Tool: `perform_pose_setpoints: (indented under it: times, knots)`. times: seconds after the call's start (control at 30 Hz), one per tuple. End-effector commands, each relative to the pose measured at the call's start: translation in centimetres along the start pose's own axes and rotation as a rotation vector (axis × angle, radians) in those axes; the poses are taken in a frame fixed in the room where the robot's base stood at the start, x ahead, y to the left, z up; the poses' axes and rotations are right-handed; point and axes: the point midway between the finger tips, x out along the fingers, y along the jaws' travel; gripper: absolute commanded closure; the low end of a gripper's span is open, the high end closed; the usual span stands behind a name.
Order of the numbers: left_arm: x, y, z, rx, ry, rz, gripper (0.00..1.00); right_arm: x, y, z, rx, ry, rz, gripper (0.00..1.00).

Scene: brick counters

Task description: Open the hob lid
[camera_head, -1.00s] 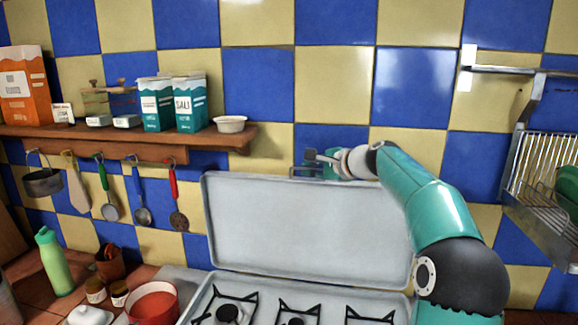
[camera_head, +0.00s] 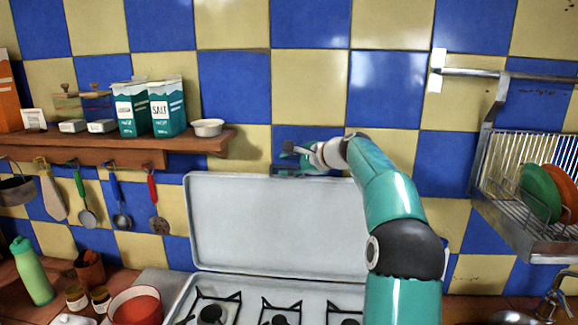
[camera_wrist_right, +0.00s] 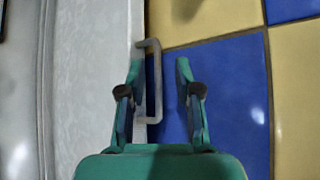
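The grey hob lid (camera_head: 275,225) stands upright, raised at the back of the hob (camera_head: 180,312) near the tiled wall. In the right wrist view the lid (camera_wrist_right: 88,75) fills the left side, with its bracket-shaped handle (camera_wrist_right: 156,82) on the edge. My right gripper (camera_head: 296,152) is at the lid's top edge. In the wrist view the two fingers of this gripper (camera_wrist_right: 158,72) are apart, with the handle between them, closer to the left finger. It does not look gripped. My left gripper is not in view.
A wooden shelf (camera_head: 190,142) with boxes and a small bowl is at left, with utensils hanging below. A dish rack (camera_head: 520,225) hangs on the wall at right. A red pot (camera_head: 137,307) stands left of the hob. The wall is close behind the lid.

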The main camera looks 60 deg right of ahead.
Motion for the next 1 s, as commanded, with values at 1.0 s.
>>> perform_pose_setpoints:
  times: [1.0]
  knots:
    - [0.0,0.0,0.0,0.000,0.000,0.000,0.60,-11.3,0.1,-0.3,0.002,0.006,0.001,0.67]
